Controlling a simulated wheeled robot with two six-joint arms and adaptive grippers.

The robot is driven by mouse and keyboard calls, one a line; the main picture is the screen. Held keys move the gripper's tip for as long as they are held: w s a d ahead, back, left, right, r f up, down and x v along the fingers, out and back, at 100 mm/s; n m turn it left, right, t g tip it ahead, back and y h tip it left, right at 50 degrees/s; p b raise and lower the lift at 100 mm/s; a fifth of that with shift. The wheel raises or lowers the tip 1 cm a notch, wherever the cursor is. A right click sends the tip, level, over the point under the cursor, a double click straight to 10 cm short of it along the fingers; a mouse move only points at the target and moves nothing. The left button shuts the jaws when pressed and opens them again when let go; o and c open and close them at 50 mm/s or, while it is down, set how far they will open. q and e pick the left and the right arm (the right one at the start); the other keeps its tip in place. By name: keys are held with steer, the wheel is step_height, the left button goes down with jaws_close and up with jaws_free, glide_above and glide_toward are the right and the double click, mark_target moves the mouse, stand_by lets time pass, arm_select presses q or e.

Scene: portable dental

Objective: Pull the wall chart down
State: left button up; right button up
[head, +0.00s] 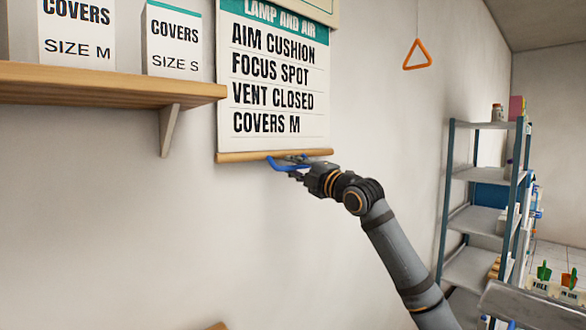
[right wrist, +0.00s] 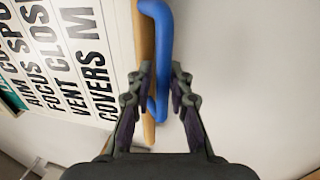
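The wall chart (head: 272,85) hangs on the wall, headed "LAMP AND AIR" with several lines of black text below. A wooden bar (head: 240,156) runs along its bottom edge, with a blue handle (head: 281,166) on it. My right gripper (head: 292,169) is at the handle. In the right wrist view, the blue handle (right wrist: 164,40) passes between the drawn-in fingers of the gripper (right wrist: 161,78), beside the wooden bar (right wrist: 147,50). My left gripper is not in view.
A wooden shelf (head: 100,84) with boxes of covers (head: 174,38) is left of the chart. An orange triangular pull (head: 417,55) hangs to the right. A metal rack (head: 472,221) stands farther right. The wall below the chart is clear.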

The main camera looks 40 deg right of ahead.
steer(key=shift+o, duration=0.8)
steer(key=shift+s, duration=0.1)
steer(key=shift+r, duration=0.2)
glide_toward(282, 124)
steer(key=x, duration=0.5)
